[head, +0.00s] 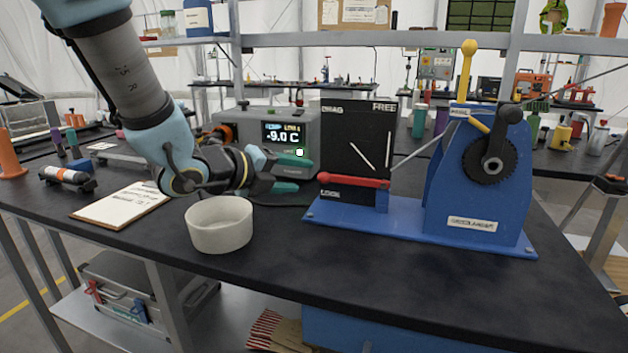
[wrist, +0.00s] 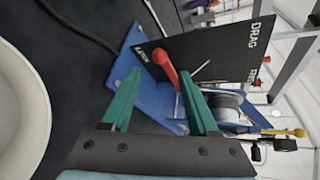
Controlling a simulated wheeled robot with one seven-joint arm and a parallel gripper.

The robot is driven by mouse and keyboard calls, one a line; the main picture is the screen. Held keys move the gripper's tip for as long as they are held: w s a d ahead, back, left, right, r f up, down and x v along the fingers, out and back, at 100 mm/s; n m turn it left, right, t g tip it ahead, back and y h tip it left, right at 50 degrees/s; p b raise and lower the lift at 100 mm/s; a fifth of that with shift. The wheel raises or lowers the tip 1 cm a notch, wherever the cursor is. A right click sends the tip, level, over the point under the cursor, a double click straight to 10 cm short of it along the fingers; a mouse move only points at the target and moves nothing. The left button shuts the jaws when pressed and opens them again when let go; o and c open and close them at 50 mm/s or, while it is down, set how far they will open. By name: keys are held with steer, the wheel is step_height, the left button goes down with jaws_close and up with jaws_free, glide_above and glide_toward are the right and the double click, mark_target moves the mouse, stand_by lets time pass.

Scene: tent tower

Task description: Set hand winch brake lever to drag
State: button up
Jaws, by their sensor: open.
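The blue hand winch (head: 445,190) stands on a blue base plate on the black bench. Its black panel (head: 350,130) reads DRAG at top left and FREE at top right; a third label at bottom left is hard to read. The red lever (head: 355,181) lies almost level low across the panel, its knob to the left, beside that lower label. My gripper (head: 297,173) is open and empty, with green fingers pointing at the knob from the left. In the wrist view, the red lever (wrist: 165,68) shows just beyond and between the fingertips (wrist: 159,76), apparently not gripped.
A white bowl (head: 219,224) stands on the bench below my gripper. A clipboard (head: 122,205) lies to its left. A grey box with a display (head: 283,134) stands behind my gripper. A yellow-knobbed lever (head: 466,70) and a black crank (head: 494,150) stick out from the winch. The front bench at right is clear.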

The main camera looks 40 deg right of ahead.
mark_target(320, 180)
steer(key=p+x, duration=0.1)
steer(key=x, duration=0.6)
steer(key=shift+d, duration=0.1)
steer(key=shift+c, duration=0.2)
steer(key=c, duration=0.9)
steer(key=shift+f, duration=0.1)
jaws_close()
steer(key=shift+f, duration=0.15)
